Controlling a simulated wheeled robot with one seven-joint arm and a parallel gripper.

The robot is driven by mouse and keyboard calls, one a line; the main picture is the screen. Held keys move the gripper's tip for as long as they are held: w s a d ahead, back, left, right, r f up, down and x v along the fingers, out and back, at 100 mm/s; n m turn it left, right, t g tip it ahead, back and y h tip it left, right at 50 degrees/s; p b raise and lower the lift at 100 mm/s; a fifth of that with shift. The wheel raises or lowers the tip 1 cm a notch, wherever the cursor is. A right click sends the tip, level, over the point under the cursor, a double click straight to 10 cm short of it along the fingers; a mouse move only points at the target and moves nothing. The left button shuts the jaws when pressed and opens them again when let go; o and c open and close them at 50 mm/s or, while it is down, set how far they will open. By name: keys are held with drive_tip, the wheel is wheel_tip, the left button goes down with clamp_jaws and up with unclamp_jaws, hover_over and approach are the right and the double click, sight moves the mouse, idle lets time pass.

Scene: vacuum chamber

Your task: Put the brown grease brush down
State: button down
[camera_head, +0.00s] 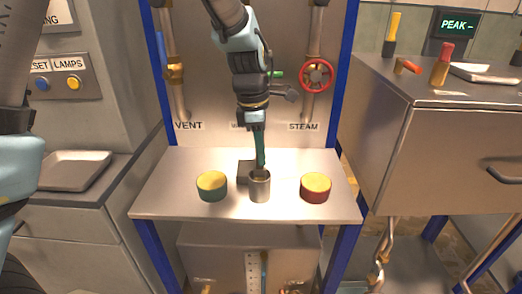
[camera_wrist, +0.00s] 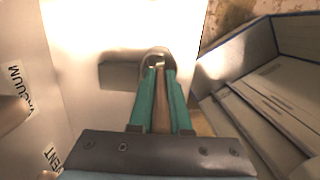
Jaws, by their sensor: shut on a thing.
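My gripper (camera_head: 260,162) points down over the small metal table, right above a grey metal cup (camera_head: 259,188). In the wrist view its two teal fingers (camera_wrist: 160,85) are shut on the brown grease brush (camera_wrist: 161,105), which shows as a brown strip between them. The cup's rim (camera_wrist: 157,51) shows at the fingertips there. The brush's lower end is hidden, and I cannot tell how deep it reaches into the cup. In the head view the fingers hide the brush.
A grey block (camera_head: 244,172) stands just left of the cup. A green tin with a yellow top (camera_head: 212,187) is at left, a red one with a yellow top (camera_head: 315,188) at right. Behind are pipes and a red valve wheel (camera_head: 317,76). The tabletop (camera_head: 170,205) is otherwise clear.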

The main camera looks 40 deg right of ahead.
sight(256, 169)
drive_tip(key=shift+f, duration=0.2)
drive_tip(key=shift+f, duration=0.45)
drive_tip(key=c, duration=0.9)
unclamp_jaws()
drive_tip(key=shift+o, duration=0.2)
drive_tip(key=shift+r, duration=0.55)
wheel_tip(256, 169, up, 12)
drive_tip(key=a+b, duration=0.1)
drive_tip(key=shift+w+b, duration=0.35)
drive_tip(key=shift+w, duration=0.05)
drive_tip(key=shift+a, duration=0.1)
